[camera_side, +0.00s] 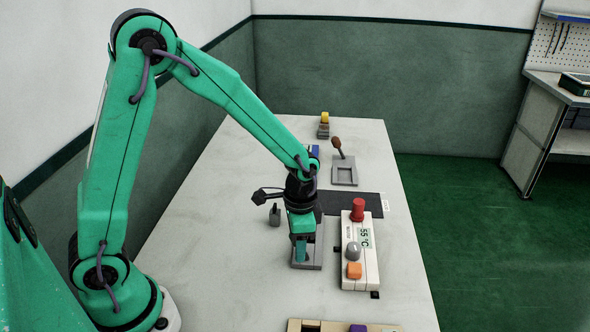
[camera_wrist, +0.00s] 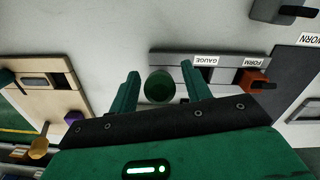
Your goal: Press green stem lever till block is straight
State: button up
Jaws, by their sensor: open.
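My gripper (camera_side: 301,240) points down over a grey fixture (camera_side: 314,264) near the middle of the table. In the wrist view my gripper (camera_wrist: 163,84) is open, with its two green fingers apart. A dark green round knob (camera_wrist: 159,88), seen from above, appears between the fingers; I cannot tell whether they touch it. It appears at the grey fixture labelled GAUGE and FORM (camera_wrist: 222,70). In the side view my gripper hides most of this fixture.
A white unit (camera_side: 350,275) with a 55°C display, red knob (camera_side: 358,209) and orange button (camera_side: 354,270) stands close on the right. A dark mat (camera_side: 368,203) and a brown-knobbed lever (camera_side: 337,146) lie beyond. A beige panel (camera_wrist: 42,68) is at the wrist view's left.

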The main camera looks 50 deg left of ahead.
jog(key=shift+f, duration=0.45)
grip_shut()
jog(key=shift+w+d, duration=0.1)
jog(key=shift+d, duration=0.05)
jog(key=shift+w+d+r+g, duration=0.2)
jog(key=shift+w+d+g, duration=0.2)
jog(key=shift+g, duration=0.7)
jog(key=shift+y, duration=0.3)
grip_release()
